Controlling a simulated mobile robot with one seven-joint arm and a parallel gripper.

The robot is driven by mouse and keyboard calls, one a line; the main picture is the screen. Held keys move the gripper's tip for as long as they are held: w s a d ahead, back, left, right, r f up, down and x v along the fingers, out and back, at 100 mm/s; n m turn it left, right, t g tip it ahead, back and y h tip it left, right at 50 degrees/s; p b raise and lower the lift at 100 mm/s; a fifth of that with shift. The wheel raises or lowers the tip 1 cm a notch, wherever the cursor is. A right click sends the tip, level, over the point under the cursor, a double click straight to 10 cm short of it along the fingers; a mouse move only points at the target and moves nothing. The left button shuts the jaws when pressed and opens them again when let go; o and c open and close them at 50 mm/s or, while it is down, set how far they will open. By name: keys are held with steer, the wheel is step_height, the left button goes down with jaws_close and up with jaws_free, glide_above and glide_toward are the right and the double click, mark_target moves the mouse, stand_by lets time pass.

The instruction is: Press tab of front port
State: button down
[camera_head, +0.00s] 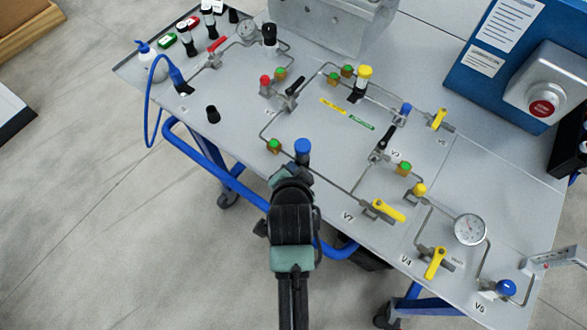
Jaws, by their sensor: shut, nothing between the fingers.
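My arm reaches in from the bottom of the head view, and my gripper (293,178) is at the front edge of the table, shut and empty. Its fingertips are mostly hidden behind its own dark body. Just beyond it stands a blue-capped fitting (302,147) on the pipework. I cannot tell from this view whether they touch. No tab can be made out, and I cannot tell which fitting is the front port. A blue hose (152,95) ends in a blue connector (179,79) at the left of the panel.
The grey tabletop (235,135) carries thin pipes, yellow-handled valves (388,211), a gauge (470,229) and a small black cap (212,114). A blue box with a red button (542,107) stands at the back right. Blue table rails (215,175) run below the front edge.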

steer(key=shift+f, duration=0.6)
stand_by(0.8)
steer(key=shift+r, duration=0.15)
steer(key=shift+r+p, duration=0.75)
steer(key=shift+r, duration=0.1)
step_height(320, 180, up, 5)
steer(key=p, duration=0.5)
steer(key=shift+r, duration=0.1)
steer(key=c, duration=1.5)
jaws_free()
steer(key=shift+c, duration=0.2)
